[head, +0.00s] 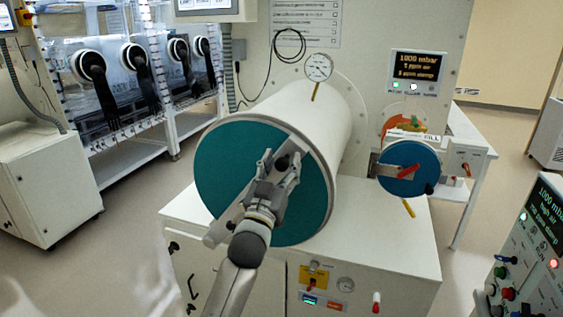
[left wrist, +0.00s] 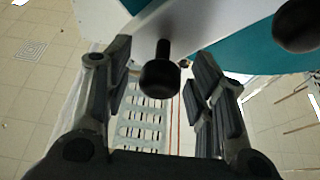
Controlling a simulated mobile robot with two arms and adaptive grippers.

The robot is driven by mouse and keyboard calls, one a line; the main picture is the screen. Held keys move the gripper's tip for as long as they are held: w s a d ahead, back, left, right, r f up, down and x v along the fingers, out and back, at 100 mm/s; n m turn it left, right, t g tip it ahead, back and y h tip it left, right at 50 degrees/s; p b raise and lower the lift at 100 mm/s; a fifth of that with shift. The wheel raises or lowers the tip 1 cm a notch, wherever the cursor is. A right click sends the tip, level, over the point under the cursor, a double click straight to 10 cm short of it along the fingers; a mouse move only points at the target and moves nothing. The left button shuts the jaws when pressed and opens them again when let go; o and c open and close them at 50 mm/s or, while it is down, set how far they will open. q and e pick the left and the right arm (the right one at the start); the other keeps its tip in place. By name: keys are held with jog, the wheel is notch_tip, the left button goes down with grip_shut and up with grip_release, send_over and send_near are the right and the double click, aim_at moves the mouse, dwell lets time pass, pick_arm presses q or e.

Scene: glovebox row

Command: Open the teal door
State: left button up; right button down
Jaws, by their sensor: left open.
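The teal door (head: 222,165) is a round disc closing the near end of a large white cylinder (head: 318,125). A light grey bar (head: 227,222) runs diagonally across its face. My left gripper (head: 278,163) is in front of the door, right of its middle, and covers part of the bar. In the left wrist view the open fingers of my left gripper (left wrist: 163,80) stand on either side of a dark knob (left wrist: 160,77) on a short stem from the bar, with gaps visible. The teal door (left wrist: 240,52) shows behind. My right gripper is not in view.
A smaller blue round door (head: 398,160) with a red handle is to the right. The white cabinet (head: 390,260) under the cylinder carries switches and gauges. A control panel (head: 540,240) stands at the lower right. Gloveboxes (head: 130,75) stand at the back left, with open floor before them.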

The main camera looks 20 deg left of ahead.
pick_arm(q)
grip_shut()
dwell(0.4)
jog(key=shift+r, duration=0.1)
